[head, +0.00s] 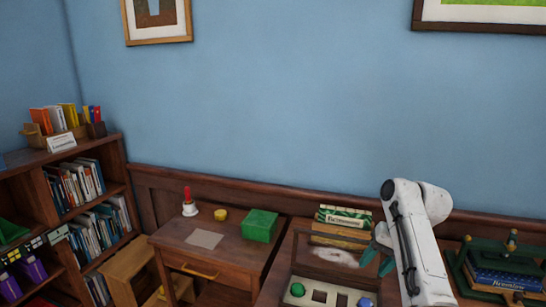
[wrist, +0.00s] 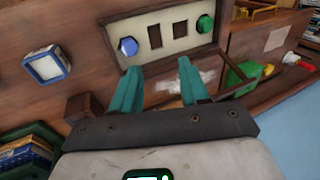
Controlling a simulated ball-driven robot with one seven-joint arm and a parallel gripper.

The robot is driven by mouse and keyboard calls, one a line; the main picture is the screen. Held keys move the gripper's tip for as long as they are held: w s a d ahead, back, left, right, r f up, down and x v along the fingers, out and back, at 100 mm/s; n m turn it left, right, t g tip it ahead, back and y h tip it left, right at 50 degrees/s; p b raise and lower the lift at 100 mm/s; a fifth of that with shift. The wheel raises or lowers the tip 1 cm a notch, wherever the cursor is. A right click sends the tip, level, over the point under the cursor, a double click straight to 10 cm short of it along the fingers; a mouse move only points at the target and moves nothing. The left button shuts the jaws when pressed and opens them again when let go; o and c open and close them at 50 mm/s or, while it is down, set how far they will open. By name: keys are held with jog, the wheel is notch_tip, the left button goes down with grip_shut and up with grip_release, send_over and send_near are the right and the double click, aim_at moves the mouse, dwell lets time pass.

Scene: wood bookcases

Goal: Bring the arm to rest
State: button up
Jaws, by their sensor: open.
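My gripper (wrist: 158,92) shows in the wrist view with its two teal fingers apart and nothing between them. In the head view my gripper (head: 377,261) is at the right, partly hidden behind my white arm, above the desk. The fingers point toward a pale panel (wrist: 165,34) with a blue knob, a green knob and two dark slots. The panel also shows in the head view (head: 326,293) at the bottom edge. I cannot tell the exact gap between the fingers and the desk.
A side table (head: 179,241) holds a green box (head: 260,225), a red-handled bell (head: 189,204) and a yellow round thing (head: 221,214). A green rack (head: 488,270) is right of my arm. A bookcase (head: 106,165) stands left. Room above is clear.

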jog(key=s+d+f+n+h, duration=0.1)
jog(key=s+f+h, duration=0.1)
jog(key=s+f, duration=1.75)
jog(key=s+n+g+h, duration=0.1)
jog(key=s+n+h, duration=0.1)
jog(key=s, duration=2.6)
jog(key=shift+d, duration=0.35)
